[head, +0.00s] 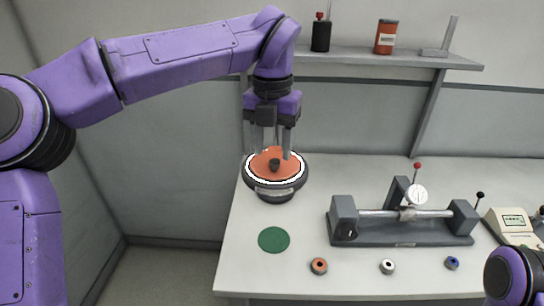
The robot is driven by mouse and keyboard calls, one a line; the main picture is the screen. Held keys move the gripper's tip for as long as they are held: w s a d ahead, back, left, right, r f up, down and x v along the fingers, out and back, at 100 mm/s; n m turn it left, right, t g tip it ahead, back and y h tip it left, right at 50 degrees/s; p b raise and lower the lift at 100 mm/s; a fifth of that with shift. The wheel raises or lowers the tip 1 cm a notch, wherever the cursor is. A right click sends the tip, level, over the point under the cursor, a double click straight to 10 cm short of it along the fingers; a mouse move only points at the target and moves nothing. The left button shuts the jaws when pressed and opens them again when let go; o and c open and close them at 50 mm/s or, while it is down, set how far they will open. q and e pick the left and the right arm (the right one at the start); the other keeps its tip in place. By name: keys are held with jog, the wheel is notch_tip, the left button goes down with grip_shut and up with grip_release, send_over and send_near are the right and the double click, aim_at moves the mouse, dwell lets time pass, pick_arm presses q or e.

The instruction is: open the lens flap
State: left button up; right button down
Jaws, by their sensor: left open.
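A round dark device (262,191) stands at the left back of the white table. Its top carries a white ring and an orange disc (262,163) with a small black knob (275,165) on it. No part is clearly marked as the lens flap, and I cannot tell which piece it is. My left gripper (270,152) points down over the orange disc, open, with its fingers spread apart. I cannot tell whether the fingertips touch the disc. My right gripper is out of view; only a purple part of my right arm (516,275) shows at the lower right corner.
A green disc (274,239) lies flat on the table (350,180). A grey bench fixture with a dial gauge (417,195) stands at the right. Small orange (319,266), white (387,266) and blue (452,263) rings lie in front. A shelf (390,60) hangs behind.

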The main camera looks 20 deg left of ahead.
aim_at(274, 161)
pick_arm(q)
jog(key=w+f, duration=0.1)
jog(key=f, duration=0.1)
jog(key=w+f, duration=0.1)
jog(key=shift+w+d+f, duration=0.1)
jog(key=shift+w+f, duration=0.05)
jog(key=shift+f, duration=0.25)
jog(key=shift+s+r, duration=0.2)
jog(key=shift+s, duration=0.2)
jog(key=shift+s+r, duration=0.1)
jog(key=shift+s, duration=0.05)
jog(key=shift+c, duration=1.2)
grip_shut()
